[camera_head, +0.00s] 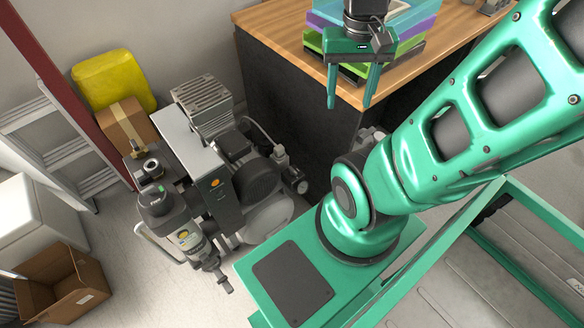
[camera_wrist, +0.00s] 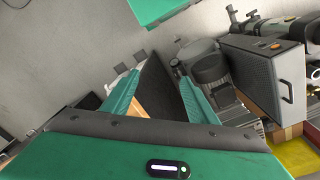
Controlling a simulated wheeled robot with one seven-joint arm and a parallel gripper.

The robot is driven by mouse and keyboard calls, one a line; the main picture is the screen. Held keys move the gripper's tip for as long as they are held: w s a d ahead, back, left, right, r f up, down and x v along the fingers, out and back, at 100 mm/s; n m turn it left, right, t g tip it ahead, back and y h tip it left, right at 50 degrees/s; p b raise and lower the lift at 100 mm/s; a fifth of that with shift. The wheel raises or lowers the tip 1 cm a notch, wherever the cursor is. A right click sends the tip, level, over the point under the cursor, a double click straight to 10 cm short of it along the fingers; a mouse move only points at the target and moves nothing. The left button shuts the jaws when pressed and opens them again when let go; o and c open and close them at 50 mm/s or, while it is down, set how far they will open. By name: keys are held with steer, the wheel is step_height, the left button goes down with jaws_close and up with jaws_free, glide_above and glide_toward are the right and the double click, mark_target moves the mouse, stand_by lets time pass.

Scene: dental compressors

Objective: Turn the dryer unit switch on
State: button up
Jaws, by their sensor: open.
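The compressor assembly stands on the floor left of centre in the head view. Its upright grey cabinet (camera_head: 190,140), which looks like the dryer unit, has a dark front panel with an orange mark. In the wrist view a grey box with a handle (camera_wrist: 265,75) at the right seems to be the same cabinet.
The desk (camera_head: 285,30) with coloured trays (camera_head: 415,35) stands behind my gripper. A motor and tank (camera_head: 265,215) and a grey canister (camera_head: 165,210) flank the cabinet. A cardboard box (camera_head: 128,125), yellow container (camera_head: 112,80), ladder (camera_head: 60,150) and open carton (camera_head: 65,285) lie left.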

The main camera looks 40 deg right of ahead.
steer(key=w+d+f+m, duration=0.3)
steer(key=w+f, duration=0.4)
steer(key=w, duration=0.1)
steer(key=m, duration=0.7)
glide_above(292, 170)
step_height(292, 170, down, 31)
steer(key=shift+s+d+f, duration=0.1)
steer(key=shift+d+f, duration=0.05)
steer(key=shift+f, duration=4.85)
steer(key=shift+c, duration=0.7)
steer(key=c, duration=0.9)
steer(key=shift+a, duration=0.2)
steer(key=shift+d, duration=0.1)
